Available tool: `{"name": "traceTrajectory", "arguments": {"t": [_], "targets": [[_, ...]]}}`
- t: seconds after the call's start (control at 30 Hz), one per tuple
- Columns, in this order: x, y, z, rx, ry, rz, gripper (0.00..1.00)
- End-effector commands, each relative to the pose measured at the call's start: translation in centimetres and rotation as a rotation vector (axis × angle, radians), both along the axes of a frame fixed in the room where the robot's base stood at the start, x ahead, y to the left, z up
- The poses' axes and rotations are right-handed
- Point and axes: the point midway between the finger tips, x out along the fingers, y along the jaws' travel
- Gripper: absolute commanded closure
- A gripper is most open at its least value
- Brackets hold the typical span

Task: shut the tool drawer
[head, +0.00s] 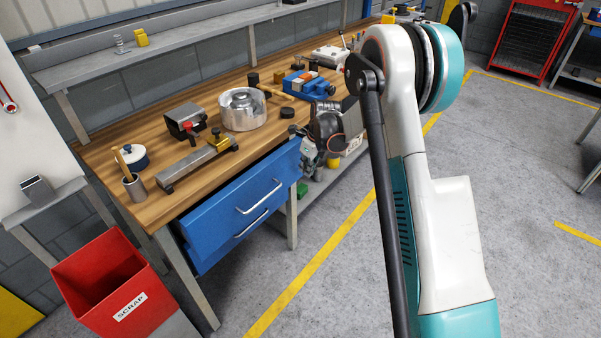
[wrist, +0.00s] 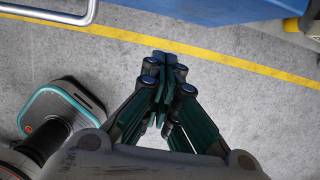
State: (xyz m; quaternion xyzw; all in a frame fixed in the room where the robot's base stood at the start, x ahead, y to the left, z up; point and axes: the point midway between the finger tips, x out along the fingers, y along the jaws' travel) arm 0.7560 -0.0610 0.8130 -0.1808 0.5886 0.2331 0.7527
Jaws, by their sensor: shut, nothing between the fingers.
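The blue drawer unit (head: 225,210) hangs under the front of the wooden workbench, with two silver bar handles, the upper handle (head: 260,199) and the lower handle (head: 251,224). The upper front seems to stand slightly forward, but how far it is out I cannot tell. My gripper (wrist: 163,62) is shut and empty, pointing over the floor. In the head view it is partly hidden by my arm, near the right end of the drawers. In the wrist view a metal handle (wrist: 50,14) crosses the upper left corner and a blue surface (wrist: 215,8) lies along the top, both apart from my fingers.
The workbench (head: 165,208) carries a metal pot (head: 242,110), a blue vice (head: 308,84) and other tools. A red scrap bin (head: 112,285) stands left of the drawers. Bare grey floor with a yellow line (head: 318,262) lies in front.

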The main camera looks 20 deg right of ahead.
Motion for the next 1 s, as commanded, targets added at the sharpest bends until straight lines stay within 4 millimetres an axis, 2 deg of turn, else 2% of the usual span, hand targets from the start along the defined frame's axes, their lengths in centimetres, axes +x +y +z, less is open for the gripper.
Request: {"name": "traceTrajectory", "arguments": {"t": [0.03, 0.1, 0.33, 0.43, 0.6, 0.8, 1.0], "targets": [[-0.2, -0.1, 1.5, 0.001, 0.001, 0.000, 1.00], [-0.5, -0.2, 2.6, 0.001, 0.000, 0.001, 1.00], [-0.9, -0.6, 4.6, 0.001, 0.000, 0.001, 1.00], [-1.2, -1.3, 4.1, 0.030, -0.027, 0.001, 1.00], [-2.0, -3.9, 1.7, 0.173, -0.188, 0.011, 1.00], [-3.2, -6.6, 1.0, 0.285, -0.395, 0.002, 1.00], [-3.1, -6.8, 0.5, 0.307, -0.450, 0.001, 1.00]]}}
